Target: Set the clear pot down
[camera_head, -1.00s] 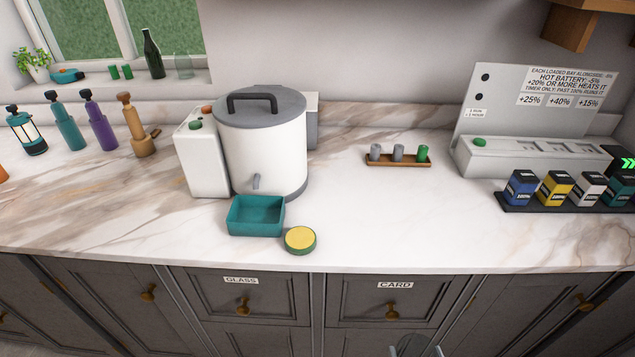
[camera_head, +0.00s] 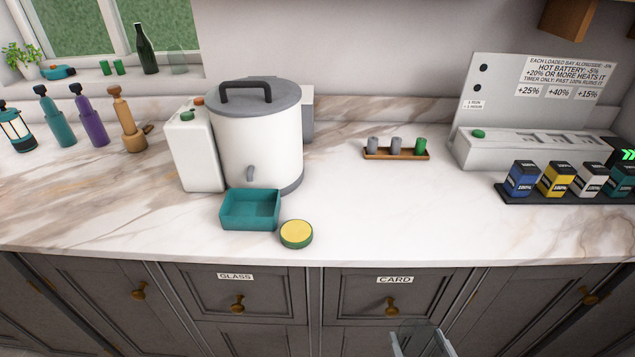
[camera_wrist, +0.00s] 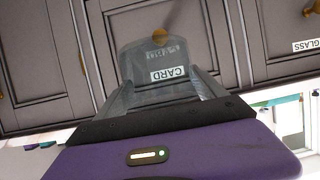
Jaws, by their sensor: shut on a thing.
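The clear pot (camera_wrist: 152,62) is a see-through, faintly grey vessel. In the wrist view it sits between the two fingers of my gripper (camera_wrist: 165,92), which is shut on it. The CARD drawer front shows through and around the pot. In the head view my gripper (camera_head: 422,343) is at the bottom edge, in front of the cabinet below the CARD drawer (camera_head: 393,294), with the pot's faint outline between the fingers. The pot is off the counter, and its lower part is hard to make out.
The marble counter (camera_head: 400,215) has free room at its front centre and right. A teal tray (camera_head: 235,222), a yellow-topped round tin (camera_head: 296,234), a white urn (camera_head: 258,145), a small wooden rack (camera_head: 380,155) and a battery row (camera_head: 560,195) stand on it.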

